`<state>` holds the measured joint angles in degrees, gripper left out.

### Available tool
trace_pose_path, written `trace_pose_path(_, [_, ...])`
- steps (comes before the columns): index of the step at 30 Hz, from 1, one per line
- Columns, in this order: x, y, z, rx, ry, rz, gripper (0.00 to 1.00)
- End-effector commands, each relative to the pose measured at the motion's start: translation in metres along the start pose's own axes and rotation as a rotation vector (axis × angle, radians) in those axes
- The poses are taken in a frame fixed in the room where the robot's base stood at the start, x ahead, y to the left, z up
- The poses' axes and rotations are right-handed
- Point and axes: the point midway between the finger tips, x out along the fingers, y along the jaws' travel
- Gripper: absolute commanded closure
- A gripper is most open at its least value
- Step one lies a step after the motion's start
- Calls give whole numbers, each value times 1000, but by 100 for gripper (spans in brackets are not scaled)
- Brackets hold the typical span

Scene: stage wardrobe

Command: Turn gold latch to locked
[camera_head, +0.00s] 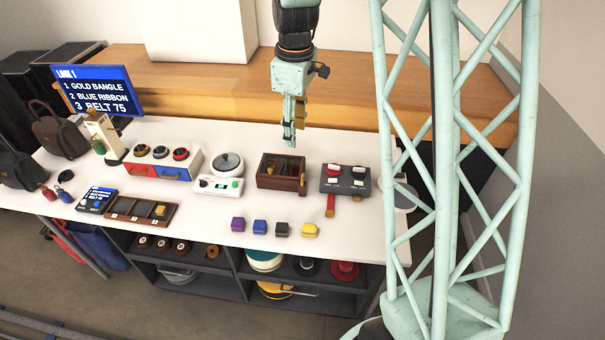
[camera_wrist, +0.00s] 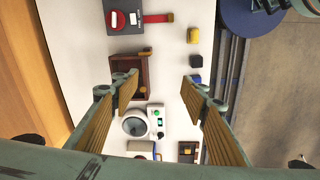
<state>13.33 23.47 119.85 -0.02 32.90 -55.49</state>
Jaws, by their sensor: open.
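A brown wooden box (camera_head: 268,182) with an open-looking dark interior stands on the white table; it also shows in the wrist view (camera_wrist: 115,63), partly hidden by a finger. A small gold-coloured part shows at its right end (camera_head: 302,182); it is too small to tell whether it is the gold latch or how it is turned. My gripper (camera_head: 290,138) hangs pointing down, above and behind the wooden box, apart from it. In the wrist view my gripper (camera_wrist: 160,92) has its two ribbed fingers wide apart, with nothing between them.
A white scale (camera_head: 217,186) stands left of the box, and a dark switch panel (camera_head: 345,180) right of it. Purple, blue, black and yellow blocks lie along the table front. A blue sign (camera_head: 97,92) stands at the back left. My lattice column fills the right.

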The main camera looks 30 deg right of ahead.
Motion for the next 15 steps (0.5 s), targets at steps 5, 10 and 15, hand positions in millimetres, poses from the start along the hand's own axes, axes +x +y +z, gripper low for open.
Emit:
trace_pose_path(5, [27,17,0,-42,-10,-15,59])
trace_pose_path(10, [54,32,0,-84,-18,-28,59])
trace_pose_path(15, [81,45,2,-125,-26,-42,59])
